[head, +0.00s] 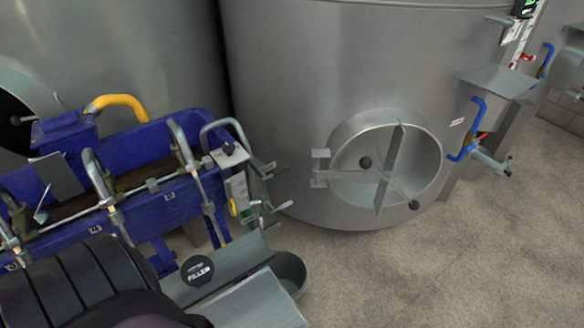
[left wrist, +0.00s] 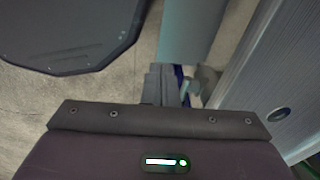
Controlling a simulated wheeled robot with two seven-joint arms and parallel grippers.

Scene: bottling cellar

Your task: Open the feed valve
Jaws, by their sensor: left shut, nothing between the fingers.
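Which fitting is the feed valve, I cannot tell for sure. A small metal valve group with levers (head: 265,207) sits at the right end of the blue filler frame (head: 165,205) in the head view. Blue-handled fittings (head: 475,125) are on the right side of the big steel tank (head: 300,110). My left gripper (left wrist: 166,84) shows in the left wrist view, shut and empty, pointing down past a grey metal part; a bit of blue and a small metal fitting (left wrist: 204,80) show just beyond its tips. In the head view its fingers are hidden. My right gripper is not in view.
The tank has a round hatch (head: 386,165). The floor (head: 430,270) at the lower right is clear.

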